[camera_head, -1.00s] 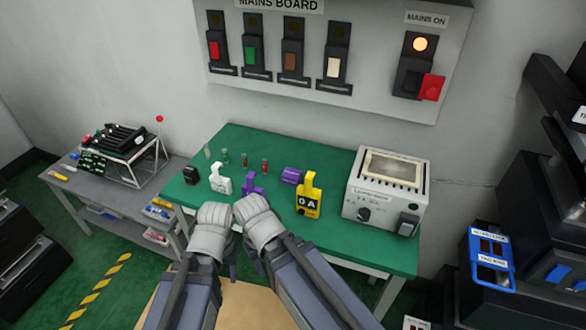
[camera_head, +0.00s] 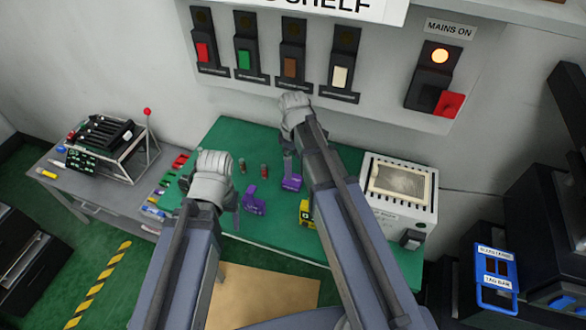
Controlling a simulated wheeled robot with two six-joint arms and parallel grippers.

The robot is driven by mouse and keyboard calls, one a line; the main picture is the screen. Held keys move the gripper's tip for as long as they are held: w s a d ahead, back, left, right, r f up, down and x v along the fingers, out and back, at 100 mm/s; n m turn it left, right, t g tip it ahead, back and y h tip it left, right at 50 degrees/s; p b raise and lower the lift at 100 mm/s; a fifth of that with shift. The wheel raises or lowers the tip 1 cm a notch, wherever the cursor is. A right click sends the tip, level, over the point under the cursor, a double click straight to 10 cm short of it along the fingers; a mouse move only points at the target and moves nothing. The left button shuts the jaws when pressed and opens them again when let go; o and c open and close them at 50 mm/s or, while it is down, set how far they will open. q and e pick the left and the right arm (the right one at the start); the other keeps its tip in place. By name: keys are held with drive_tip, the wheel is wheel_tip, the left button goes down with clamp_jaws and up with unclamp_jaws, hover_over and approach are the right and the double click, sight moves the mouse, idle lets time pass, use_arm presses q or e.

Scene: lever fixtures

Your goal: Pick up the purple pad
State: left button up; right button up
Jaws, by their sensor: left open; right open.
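Two purple things are on the green bench. One (camera_head: 255,201) lies flat with an uneven outline, just right of my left gripper. The other (camera_head: 292,183) is a chunky piece further right, directly below my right gripper in the picture. I cannot tell for sure which is the purple pad. My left gripper (camera_head: 234,203) is open beside the first, its fingers partly hidden by its own wrist. My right gripper (camera_head: 288,162) is open and empty, its fingers pointing down near the second; whether they touch it is unclear.
A yellow block (camera_head: 306,212) is partly hidden behind my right arm. A white box appliance (camera_head: 398,197) stands at the bench's right end. Small bottles (camera_head: 264,170) stand at the back. The switch panel (camera_head: 385,70) is on the wall behind. A grey side table (camera_head: 95,190) stands left.

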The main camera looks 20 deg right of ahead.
sight(293, 179)
drive_tip(key=shift+f+b, duration=1.45)
drive_tip(key=shift+r, duration=0.1)
drive_tip(key=f+b, duration=0.5)
drive_tip(key=shift+s+a+f, duration=0.15)
drive_tip(key=shift+s+a, duration=0.1)
drive_tip(key=shift+s, duration=0.1)
drive_tip(key=shift+c, duration=0.3)
drive_tip(key=c, duration=1.4)
